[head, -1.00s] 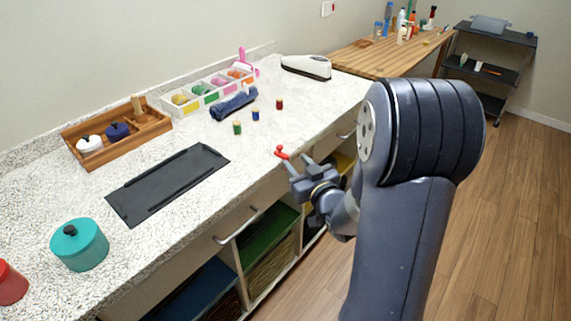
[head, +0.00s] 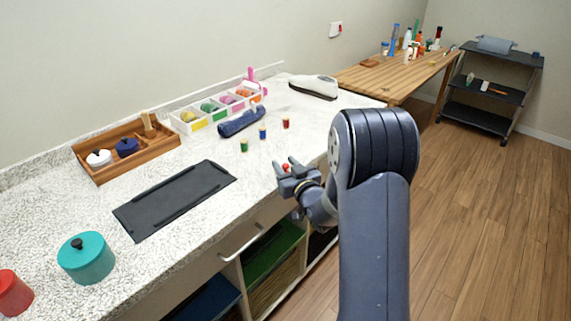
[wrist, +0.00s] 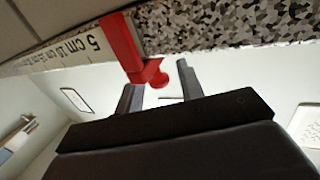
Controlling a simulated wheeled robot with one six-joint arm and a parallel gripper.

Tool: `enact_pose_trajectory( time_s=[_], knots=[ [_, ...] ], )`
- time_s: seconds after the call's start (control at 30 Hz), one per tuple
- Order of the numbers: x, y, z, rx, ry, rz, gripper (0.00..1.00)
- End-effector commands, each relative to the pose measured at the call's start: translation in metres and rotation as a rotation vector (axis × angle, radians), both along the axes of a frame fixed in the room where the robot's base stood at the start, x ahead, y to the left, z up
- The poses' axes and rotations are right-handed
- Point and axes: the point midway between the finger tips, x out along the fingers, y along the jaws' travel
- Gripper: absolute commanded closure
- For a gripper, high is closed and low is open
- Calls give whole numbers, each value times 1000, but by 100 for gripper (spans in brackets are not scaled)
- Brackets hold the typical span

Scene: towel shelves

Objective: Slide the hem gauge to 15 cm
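The hem gauge is a pale strip (wrist: 68,54) with black marks along the counter edge in the wrist view. "5 cm" is readable on it; smaller marks run off to the left. Its red slider (wrist: 124,48) sits just right of the 5 cm mark and has a red knob (wrist: 157,78) sticking out. My gripper (wrist: 158,74) is open, with one finger on each side of the knob; I cannot tell whether either touches it. In the head view my gripper (head: 288,171) is at the counter's front edge, with a bit of the red slider (head: 286,166) showing.
On the counter are a black tray (head: 135,217), a teal pot (head: 86,260), a rolled blue towel (head: 240,122), several thread spools and an iron (head: 314,88). A drawer handle (head: 240,243) projects below the edge.

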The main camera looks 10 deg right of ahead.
Motion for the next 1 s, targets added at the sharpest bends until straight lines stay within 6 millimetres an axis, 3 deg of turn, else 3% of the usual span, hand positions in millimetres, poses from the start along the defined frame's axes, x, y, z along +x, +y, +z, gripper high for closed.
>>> enact_pose_trajectory(
  time_s=[0.27, 0.73, 1.0],
  knots=[
    [2, 0, 0, 0, 0, 0, 64],
    [1, 0, 0, 0, 0, 0, 100],
    [1, 0, 0, 0, 0, 0, 100]
  ],
)
